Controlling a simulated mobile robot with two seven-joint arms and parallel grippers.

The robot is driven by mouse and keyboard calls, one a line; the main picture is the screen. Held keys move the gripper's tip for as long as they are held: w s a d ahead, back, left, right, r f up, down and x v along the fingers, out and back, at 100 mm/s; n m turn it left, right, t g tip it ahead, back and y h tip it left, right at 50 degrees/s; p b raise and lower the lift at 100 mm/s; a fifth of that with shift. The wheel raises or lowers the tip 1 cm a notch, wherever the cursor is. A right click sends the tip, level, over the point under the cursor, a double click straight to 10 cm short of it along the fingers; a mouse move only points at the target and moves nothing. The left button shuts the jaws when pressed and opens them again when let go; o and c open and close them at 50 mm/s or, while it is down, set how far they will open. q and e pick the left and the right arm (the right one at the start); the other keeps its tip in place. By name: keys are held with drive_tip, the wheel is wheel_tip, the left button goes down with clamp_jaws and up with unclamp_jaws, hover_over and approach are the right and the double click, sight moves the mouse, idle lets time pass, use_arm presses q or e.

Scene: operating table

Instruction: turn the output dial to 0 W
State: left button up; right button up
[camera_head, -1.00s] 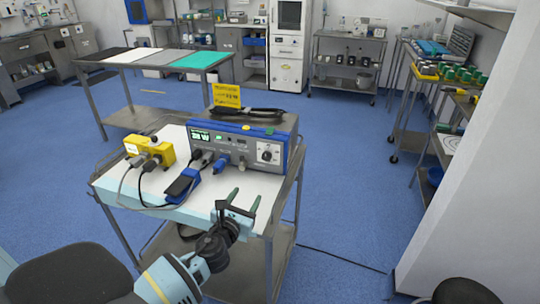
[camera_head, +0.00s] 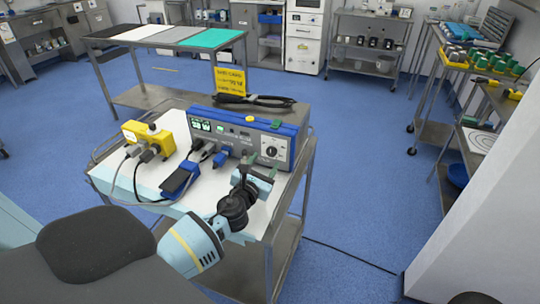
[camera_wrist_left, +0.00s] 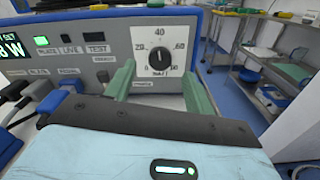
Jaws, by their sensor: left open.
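The output dial (camera_head: 270,151) is a black knob on a white scale plate at the right end of the blue and grey generator's front (camera_head: 235,142). In the left wrist view the dial (camera_wrist_left: 159,60) has marks 20, 40 and 60, and its pointer stands near the top. The green display (camera_head: 200,125) shows a reading ending in W. My left gripper (camera_head: 262,165) is in front of the dial. Its green fingers (camera_wrist_left: 158,92) are open, one at each lower side of the scale plate, with nothing between them. The fingertips look short of the knob.
A yellow plug box (camera_head: 150,138) with grey and black cables and a blue pedal (camera_head: 180,178) are left on the cart (camera_head: 140,185).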

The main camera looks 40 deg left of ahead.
sight(271, 153)
use_arm(q)
drive_tip(key=shift+b+x, duration=0.3)
drive_tip(key=shift+x, duration=2.1)
drive_tip(key=c, duration=1)
